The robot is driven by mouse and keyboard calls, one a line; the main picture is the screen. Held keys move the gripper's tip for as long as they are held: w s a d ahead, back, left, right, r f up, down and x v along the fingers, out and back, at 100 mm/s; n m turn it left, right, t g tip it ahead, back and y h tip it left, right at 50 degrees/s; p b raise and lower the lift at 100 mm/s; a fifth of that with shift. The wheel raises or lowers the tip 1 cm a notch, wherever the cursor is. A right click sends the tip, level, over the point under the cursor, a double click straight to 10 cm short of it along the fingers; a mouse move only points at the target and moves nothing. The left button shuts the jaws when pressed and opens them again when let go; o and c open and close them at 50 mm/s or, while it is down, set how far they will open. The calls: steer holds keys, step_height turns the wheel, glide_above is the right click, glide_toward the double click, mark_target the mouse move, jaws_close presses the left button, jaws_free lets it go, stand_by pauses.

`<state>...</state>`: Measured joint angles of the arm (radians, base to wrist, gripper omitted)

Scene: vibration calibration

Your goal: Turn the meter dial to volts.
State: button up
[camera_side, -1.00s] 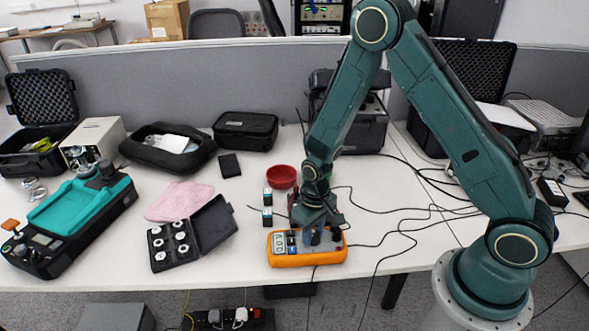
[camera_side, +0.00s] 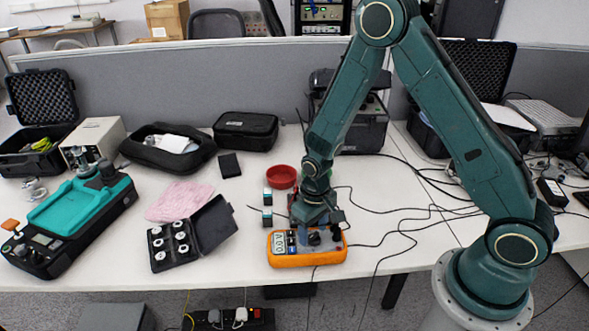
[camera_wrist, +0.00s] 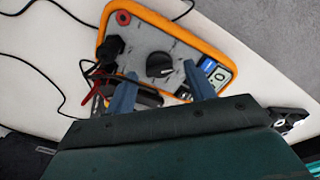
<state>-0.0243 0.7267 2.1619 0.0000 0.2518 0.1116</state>
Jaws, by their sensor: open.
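The orange-edged meter (camera_side: 290,262) lies on the white table, in front of my arm, near the table's front edge. In the wrist view the meter (camera_wrist: 140,10) shows its grey face, a round black dial (camera_wrist: 160,64) with a pale pointer mark, and a display at the right. My gripper (camera_wrist: 162,92) is open, its two blue fingers apart on either side of the dial's near side, with nothing between them. In the side view my gripper (camera_side: 314,236) is just over the meter's face. Whether the fingers touch the meter is unclear. The dial's labels are too small to read.
Black cables (camera_side: 405,230) run across the table from the meter to the right. A red bowl (camera_side: 282,177) and small blocks (camera_side: 267,206) stand behind the meter. An open case of discs (camera_side: 172,246) and a pink cloth (camera_side: 180,201) lie to the left.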

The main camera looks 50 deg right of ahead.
step_height(320, 180, up, 13)
stand_by(0.8)
step_height(320, 180, up, 13)
steer(key=t, duration=0.3)
glide_above(314, 235)
steer(key=s, duration=0.7)
steer(key=s+r+t, duration=0.1)
steer(key=s+r, duration=0.2)
steer(key=s, duration=0.3)
steer(key=s+r+n+t, duration=0.1)
steer(key=s+r, duration=0.2)
steer(key=s, duration=0.3)
steer(key=shift+d+r+t, duration=0.25)
steer(key=shift+d+t, duration=0.05)
steer(key=shift+d, duration=0.15)
